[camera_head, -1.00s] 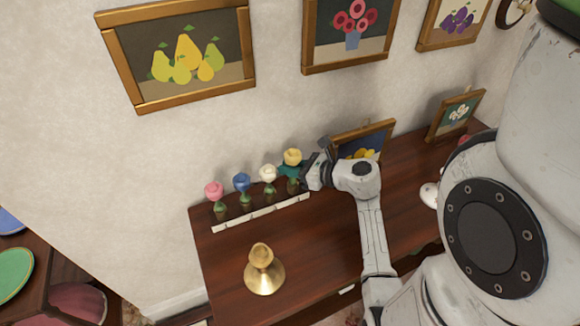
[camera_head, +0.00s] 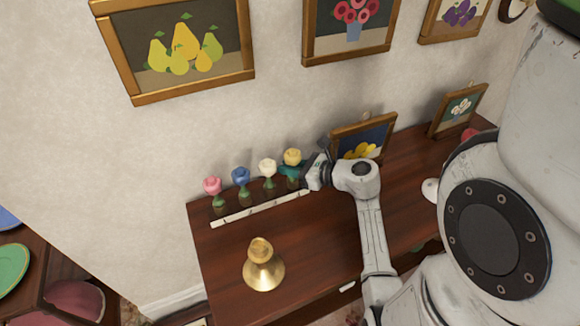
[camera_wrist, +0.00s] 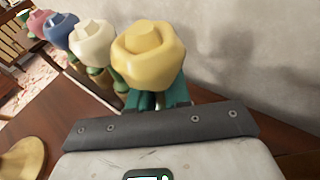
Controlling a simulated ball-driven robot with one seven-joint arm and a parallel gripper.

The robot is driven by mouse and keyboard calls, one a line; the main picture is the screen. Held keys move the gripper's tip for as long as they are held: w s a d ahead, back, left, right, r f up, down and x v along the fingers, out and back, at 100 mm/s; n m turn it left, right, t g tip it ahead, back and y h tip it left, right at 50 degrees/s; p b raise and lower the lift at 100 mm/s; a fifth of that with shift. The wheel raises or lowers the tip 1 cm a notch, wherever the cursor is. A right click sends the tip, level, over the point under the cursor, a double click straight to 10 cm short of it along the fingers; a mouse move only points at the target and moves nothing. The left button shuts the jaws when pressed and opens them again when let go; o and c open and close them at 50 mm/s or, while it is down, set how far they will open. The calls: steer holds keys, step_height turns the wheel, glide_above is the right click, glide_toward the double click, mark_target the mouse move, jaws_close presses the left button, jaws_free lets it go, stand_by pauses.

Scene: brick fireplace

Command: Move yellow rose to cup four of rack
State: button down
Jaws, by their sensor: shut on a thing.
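The yellow rose (camera_head: 292,156) is at the right end of the row of roses on the rack (camera_head: 258,211). It also shows large in the wrist view (camera_wrist: 148,56). My gripper (camera_head: 290,171) is shut on it below the bloom, with teal fingers (camera_wrist: 158,101) around the stem. The rose looks upright at the rack's rightmost cup. The bloom and fingers hide the stem's lower end and most of that cup. A white rose (camera_head: 267,167), a blue rose (camera_head: 241,176) and a pink rose (camera_head: 212,185) stand upright in the other cups to the left.
A brass bell-shaped object (camera_head: 263,265) stands on the wooden table (camera_head: 318,235) in front of the rack. A framed picture (camera_head: 363,137) leans at the wall just right of my gripper. The wall is close behind the rack. Table space right of the brass object is clear.

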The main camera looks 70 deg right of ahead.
steer(key=shift+f+b, duration=0.3)
steer(key=shift+f, duration=0.15)
steer(key=c, duration=1)
jaws_free()
steer(key=shift+r, duration=0.1)
steer(key=b+v, duration=0.1)
steer(key=v, duration=0.9)
steer(key=shift+s, duration=0.4)
steer(key=shift+a, duration=0.1)
